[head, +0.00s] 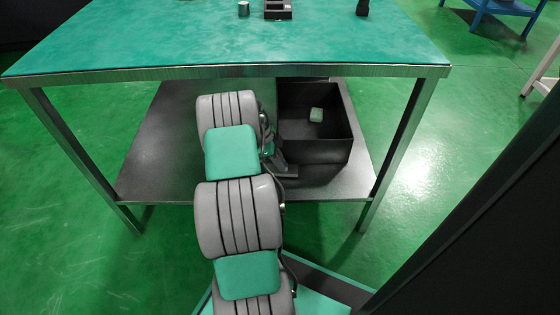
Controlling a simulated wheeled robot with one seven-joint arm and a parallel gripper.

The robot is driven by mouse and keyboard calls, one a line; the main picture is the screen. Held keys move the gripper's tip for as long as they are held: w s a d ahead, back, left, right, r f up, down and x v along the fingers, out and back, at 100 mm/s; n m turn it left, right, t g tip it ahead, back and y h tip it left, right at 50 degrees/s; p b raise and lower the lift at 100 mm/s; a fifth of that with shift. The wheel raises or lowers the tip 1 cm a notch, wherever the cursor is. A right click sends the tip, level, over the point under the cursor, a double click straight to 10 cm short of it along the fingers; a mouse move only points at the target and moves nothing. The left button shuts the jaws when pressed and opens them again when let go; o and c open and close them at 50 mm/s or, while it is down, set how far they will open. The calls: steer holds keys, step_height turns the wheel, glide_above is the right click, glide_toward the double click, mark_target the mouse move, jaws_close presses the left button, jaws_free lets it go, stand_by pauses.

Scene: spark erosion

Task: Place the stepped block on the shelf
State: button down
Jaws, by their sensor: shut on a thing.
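The shelf (150,170) is the dark grey lower board of the green-topped table. My arm reaches in under the table top, over the shelf. My gripper (280,165) shows only in part, as dark parts just right of the arm's far end, close in front of the dark bin. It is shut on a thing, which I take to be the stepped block. My arm hides most of the jaws, and I cannot make out the block's outline or whether it touches the shelf.
The shelf's left part is bare. The table top (200,40) overhangs it, and metal legs (395,150) stand at the corners. Small items stand on top.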

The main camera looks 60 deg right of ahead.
steer(key=shift+f, duration=0.1)
steer(key=c, duration=1.3)
jaws_free()
steer(key=p+v, duration=0.1)
steer(key=v, duration=0.2)
steer(key=p+v, duration=0.1)
steer(key=shift+s+d+r+p, duration=0.15)
steer(key=shift+s+r+p, duration=0.1)
steer(key=shift+r+p, duration=0.1)
steer(key=w+a+p, duration=0.1)
steer(key=w, duration=0.2)
steer(key=w+a+p, duration=0.1)
steer(key=w+a, duration=0.1)
steer(key=w, duration=0.2)
steer(key=w+a+p, duration=0.1)
steer(key=w, duration=0.3)
steer(key=shift+w+a+f, duration=0.15)
steer(key=shift+a+f, duration=0.1)
steer(key=shift+a, duration=0.15)
